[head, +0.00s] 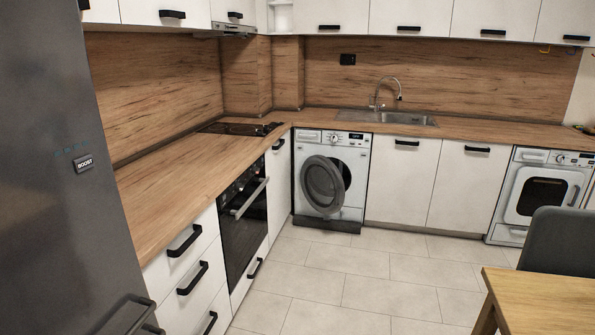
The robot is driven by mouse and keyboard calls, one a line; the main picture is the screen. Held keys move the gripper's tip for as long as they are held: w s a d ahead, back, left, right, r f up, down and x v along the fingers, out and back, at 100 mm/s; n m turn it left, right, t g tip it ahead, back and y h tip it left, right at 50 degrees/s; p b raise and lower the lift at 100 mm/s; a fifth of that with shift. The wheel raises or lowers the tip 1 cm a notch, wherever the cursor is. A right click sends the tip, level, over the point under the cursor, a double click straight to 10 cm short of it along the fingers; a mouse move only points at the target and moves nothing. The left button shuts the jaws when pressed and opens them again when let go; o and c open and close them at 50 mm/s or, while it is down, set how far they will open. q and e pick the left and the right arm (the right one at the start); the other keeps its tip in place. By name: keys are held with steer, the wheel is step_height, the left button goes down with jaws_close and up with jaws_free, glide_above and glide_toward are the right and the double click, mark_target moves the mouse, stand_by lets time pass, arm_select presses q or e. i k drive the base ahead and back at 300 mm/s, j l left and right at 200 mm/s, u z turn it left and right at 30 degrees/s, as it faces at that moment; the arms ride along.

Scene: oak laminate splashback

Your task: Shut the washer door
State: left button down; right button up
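The washer (357,161) is white and stands under the counter at the back, just right of the inner corner. Its round grey-rimmed door (322,185) is open, swung out to the left side of the machine. The dark drum opening shows partly behind the right edge of the door. Neither of my grippers is in the head view, and nothing touches the door.
A grey fridge (60,200) fills the left side. An oven (243,215) sits in the left cabinet run. A second appliance (541,196) is at the far right. A grey chair (560,240) and wooden table (540,300) occupy the lower right. The tiled floor (340,285) before the washer is clear.

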mark_target(310, 186)
steer(key=i+l+z, duration=0.15)
steer(key=i+z, duration=0.15)
steer(key=i, duration=0.5)
steer(key=i+z, duration=0.3)
steer(key=i, duration=2.15)
steer(key=j+u, duration=0.05)
steer(key=j, duration=0.05)
